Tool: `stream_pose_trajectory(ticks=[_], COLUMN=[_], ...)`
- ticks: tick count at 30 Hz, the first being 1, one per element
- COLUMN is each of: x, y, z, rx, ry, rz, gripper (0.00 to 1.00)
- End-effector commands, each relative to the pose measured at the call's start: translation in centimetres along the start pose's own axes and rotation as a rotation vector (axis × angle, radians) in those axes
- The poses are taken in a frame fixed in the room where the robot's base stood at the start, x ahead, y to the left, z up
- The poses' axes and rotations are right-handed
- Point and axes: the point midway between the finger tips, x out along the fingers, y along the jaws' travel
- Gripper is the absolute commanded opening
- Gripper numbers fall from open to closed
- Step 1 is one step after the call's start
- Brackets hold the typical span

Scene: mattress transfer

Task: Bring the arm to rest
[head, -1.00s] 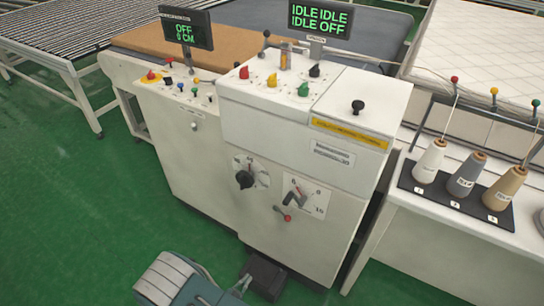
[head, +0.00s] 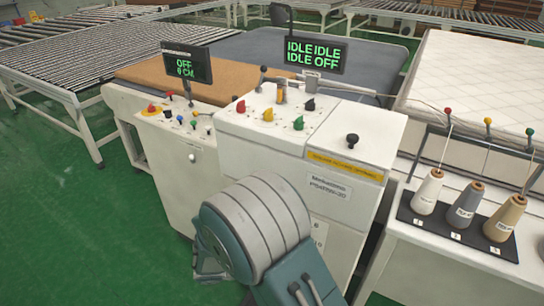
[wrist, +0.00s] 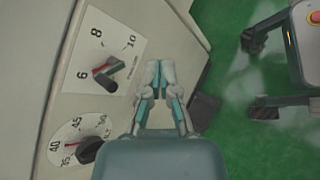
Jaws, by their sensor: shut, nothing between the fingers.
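My arm (head: 255,235) rises in front of the white control cabinet (head: 270,141) in the head view and covers most of its lower front. In the wrist view my gripper (wrist: 158,68) has its fingers together and holds nothing. It is in front of the cabinet's lower front, apart from the dials as far as I can tell. A dial with a red-marked lever (wrist: 108,74) and a black knob on a round scale (wrist: 88,149) show to its left. The gripper's fingers are hidden in the head view.
A bench with several thread cones (head: 464,205) stands at the right, with a white mattress (head: 470,85) behind. Roller conveyors (head: 90,60) are at the back left. Two screens (head: 315,55) stand above the cabinet. Green floor (head: 90,220) is clear at the left.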

Motion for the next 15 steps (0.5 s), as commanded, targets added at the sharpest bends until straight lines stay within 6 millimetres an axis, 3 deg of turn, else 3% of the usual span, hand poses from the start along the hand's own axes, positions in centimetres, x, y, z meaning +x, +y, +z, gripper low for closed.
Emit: stream_pose_trajectory(ticks=[1, 6, 15], x=[0.0, -0.1, -0.5], y=[0.8, 2.1, 2.8], z=[1.7, 6.7, 15.0], rx=[0.054, 0.212, 0.508], ry=[0.014, 0.064, 0.185], rz=[-0.050, -0.208, -0.449], gripper=[0.00, 0.00, 0.00])
